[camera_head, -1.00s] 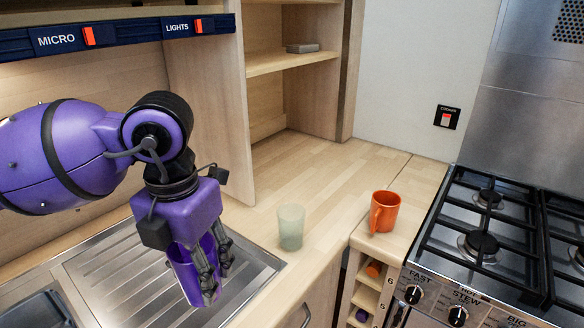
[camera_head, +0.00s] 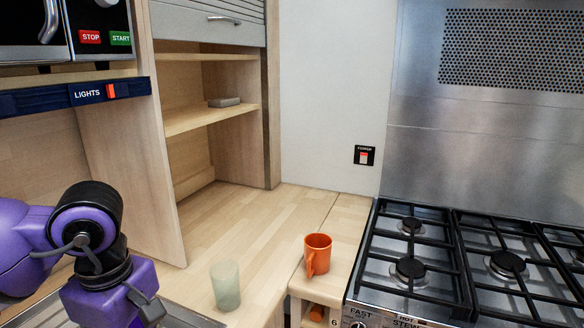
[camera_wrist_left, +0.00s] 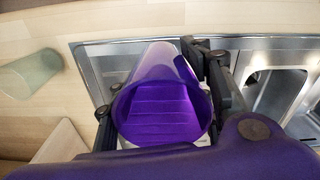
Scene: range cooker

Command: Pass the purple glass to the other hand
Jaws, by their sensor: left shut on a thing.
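The purple glass (camera_wrist_left: 160,100) shows in the left wrist view, translucent, with its open rim toward the camera. My left gripper (camera_wrist_left: 165,90) is shut on it, with dark fingers on both sides of the glass. The glass is held above the metal sink drainer. In the head view only the purple wrist and upper part of my left gripper show at the lower left; its fingertips and the glass are below the picture edge. My right gripper is in neither view.
A pale green glass (camera_head: 226,286) and an orange mug (camera_head: 317,255) stand on the wooden counter (camera_head: 250,222). The gas hob (camera_head: 430,262) is at the right. The sink (camera_wrist_left: 275,90) shows in the left wrist view. The counter behind the glass and mug is clear.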

